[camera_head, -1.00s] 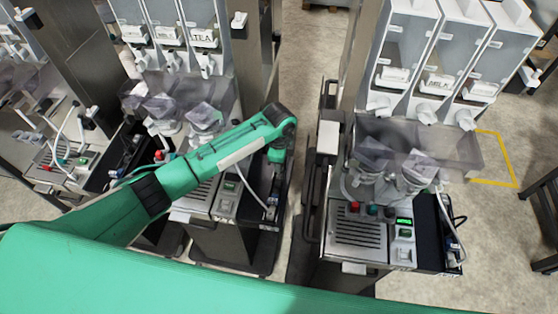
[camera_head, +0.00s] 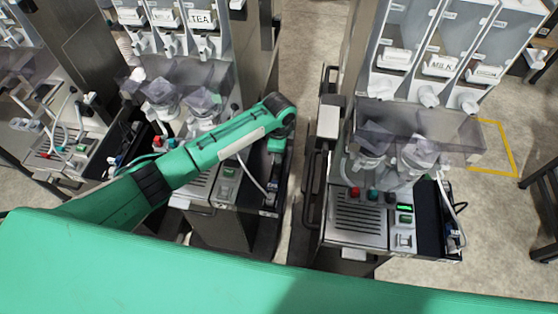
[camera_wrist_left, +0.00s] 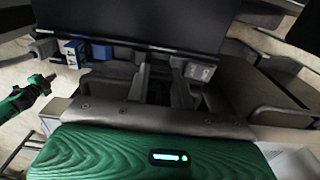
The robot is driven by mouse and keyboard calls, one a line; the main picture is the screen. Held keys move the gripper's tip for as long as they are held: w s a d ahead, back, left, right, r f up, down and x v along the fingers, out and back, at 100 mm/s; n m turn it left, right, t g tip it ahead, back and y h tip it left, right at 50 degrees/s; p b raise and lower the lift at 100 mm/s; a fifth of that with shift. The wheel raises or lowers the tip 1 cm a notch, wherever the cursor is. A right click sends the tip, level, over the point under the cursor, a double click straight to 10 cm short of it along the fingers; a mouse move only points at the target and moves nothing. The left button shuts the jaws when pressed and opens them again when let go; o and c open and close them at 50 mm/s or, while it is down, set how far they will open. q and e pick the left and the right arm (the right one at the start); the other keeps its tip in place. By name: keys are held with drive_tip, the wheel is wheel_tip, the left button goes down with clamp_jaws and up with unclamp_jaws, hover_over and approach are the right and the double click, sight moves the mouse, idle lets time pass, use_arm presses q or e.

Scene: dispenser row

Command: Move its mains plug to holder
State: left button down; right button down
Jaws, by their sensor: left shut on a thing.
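My left gripper (camera_head: 277,146) hangs from the green arm over the side strip of the middle dispenser (camera_head: 205,195). In the left wrist view its dark fingers (camera_wrist_left: 160,88) lie close together below a dark panel. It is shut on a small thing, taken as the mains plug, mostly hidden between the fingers. A white cable (camera_head: 248,172) runs down the middle dispenser's side to small fittings near its front corner. In the wrist view, blue blocks (camera_wrist_left: 88,50) lie left of the fingers and a grey block (camera_wrist_left: 200,70) right of them. I cannot make out which part is the holder.
The right dispenser (camera_head: 365,222) stands across a narrow gap, with a dark side strip and cable (camera_head: 447,215) on its right. A dark handrail (camera_head: 315,190) edges the gap. Another dispenser stands at the left. Clear floor (camera_head: 490,235) lies at the right.

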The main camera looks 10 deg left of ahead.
use_arm(q)
drive_tip(key=shift+f, duration=0.2)
drive_tip(key=shift+f, duration=0.35)
drive_tip(key=shift+f+b, duration=0.3)
drive_tip(key=shift+f, duration=0.2)
idle(0.4)
idle(0.6)
